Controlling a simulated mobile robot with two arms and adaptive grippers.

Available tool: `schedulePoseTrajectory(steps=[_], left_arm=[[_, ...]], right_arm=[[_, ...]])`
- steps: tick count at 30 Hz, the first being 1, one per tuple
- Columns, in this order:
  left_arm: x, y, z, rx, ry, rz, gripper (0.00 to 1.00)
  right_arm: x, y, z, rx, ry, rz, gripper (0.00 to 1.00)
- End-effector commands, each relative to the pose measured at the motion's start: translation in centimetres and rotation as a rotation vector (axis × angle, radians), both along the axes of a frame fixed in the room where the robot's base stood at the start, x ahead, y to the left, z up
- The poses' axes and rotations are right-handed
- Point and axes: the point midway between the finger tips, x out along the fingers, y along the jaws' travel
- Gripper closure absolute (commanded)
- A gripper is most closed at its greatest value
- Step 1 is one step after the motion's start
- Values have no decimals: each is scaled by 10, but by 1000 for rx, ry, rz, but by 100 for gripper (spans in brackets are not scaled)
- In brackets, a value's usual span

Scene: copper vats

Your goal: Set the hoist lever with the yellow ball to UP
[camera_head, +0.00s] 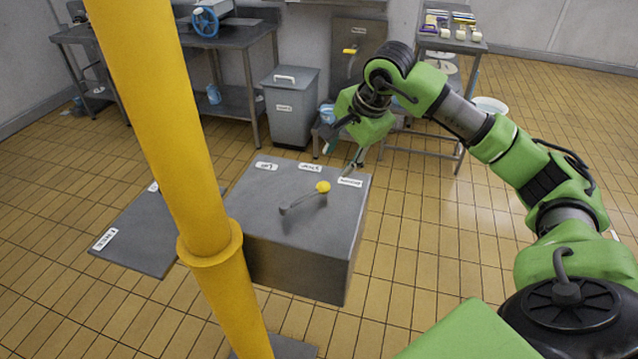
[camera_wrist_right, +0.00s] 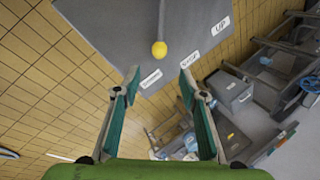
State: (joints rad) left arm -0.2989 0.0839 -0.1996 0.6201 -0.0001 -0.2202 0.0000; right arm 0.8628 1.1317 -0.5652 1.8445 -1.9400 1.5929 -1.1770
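The hoist lever is a grey arm (camera_head: 303,200) with a yellow ball (camera_head: 323,187) on its end, on top of a grey box (camera_head: 300,275). White labels along the far edge appear to read UP (camera_head: 266,166), STOP (camera_head: 310,168) and DOWN (camera_head: 350,182). The lever points closer to DOWN than to STOP. My right gripper (camera_head: 338,160) is open and empty above the box's far edge, beyond the ball and apart from it. In the right wrist view the ball (camera_wrist_right: 159,48) lies ahead, between the open fingers' lines. My left gripper is out of view.
A thick yellow pipe (camera_head: 180,130) stands in front and hides part of the box's left side. A dark floor plate (camera_head: 145,235) lies left. A grey bin (camera_head: 290,110), benches (camera_head: 225,38) and a side table (camera_head: 450,45) stand behind. Tiled floor right of the box is clear.

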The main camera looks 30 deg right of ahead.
Motion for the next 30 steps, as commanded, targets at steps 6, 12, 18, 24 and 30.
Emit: schedulePoseTrajectory(steps=[6,12,18,24,30], left_arm=[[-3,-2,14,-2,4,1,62],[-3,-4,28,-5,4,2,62],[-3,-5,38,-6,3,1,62],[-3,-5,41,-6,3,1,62],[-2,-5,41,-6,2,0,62]], right_arm=[[13,4,-33,6,9,1,62],[30,6,-73,8,7,1,62],[45,8,-104,8,5,1,62],[52,8,-120,7,2,1,62],[53,8,-123,5,1,2,62]])
